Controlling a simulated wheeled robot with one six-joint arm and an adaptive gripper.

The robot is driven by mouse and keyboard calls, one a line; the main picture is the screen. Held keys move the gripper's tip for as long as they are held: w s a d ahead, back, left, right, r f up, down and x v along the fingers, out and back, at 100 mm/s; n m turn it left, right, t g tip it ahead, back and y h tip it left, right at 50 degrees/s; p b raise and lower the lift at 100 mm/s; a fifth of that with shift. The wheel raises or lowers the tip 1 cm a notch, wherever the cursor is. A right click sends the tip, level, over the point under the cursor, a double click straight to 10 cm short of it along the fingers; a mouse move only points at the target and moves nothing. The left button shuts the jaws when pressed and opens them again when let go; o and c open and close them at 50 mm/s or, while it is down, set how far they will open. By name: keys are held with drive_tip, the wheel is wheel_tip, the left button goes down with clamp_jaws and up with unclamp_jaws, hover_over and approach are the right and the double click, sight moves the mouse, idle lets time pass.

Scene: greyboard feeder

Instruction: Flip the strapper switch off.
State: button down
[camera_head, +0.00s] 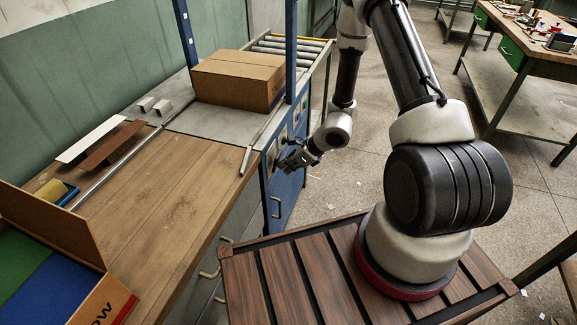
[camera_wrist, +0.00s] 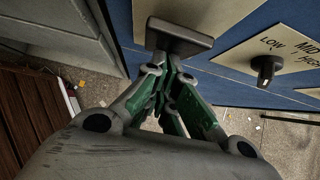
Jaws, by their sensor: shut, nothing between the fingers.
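My gripper (camera_head: 291,160) is at the front of the blue cabinet (camera_head: 283,190) at the end of the bench. In the wrist view its green-padded fingers (camera_wrist: 168,68) are shut with nothing between them. A dark grey bar-shaped handle (camera_wrist: 180,36) on a beige plate (camera_wrist: 206,14) is right at the fingertips; I cannot tell if they touch it. It looks like a switch lever, but its label and its on or off position cannot be read. To the right, a black rotary knob (camera_wrist: 265,68) sits on another beige plate marked LOW, MID and HIGH.
A closed cardboard box (camera_head: 238,80) stands on the bench top above the cabinet. A roller conveyor (camera_head: 290,45) is behind it. The floor to the right of the cabinet is mostly open.

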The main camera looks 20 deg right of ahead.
drive_tip(key=shift+r, duration=0.8)
drive_tip(key=d+f+v, duration=0.1)
drive_tip(key=v, duration=1.2)
drive_tip(key=shift+s, duration=0.4)
drive_tip(key=shift+d, duration=0.1)
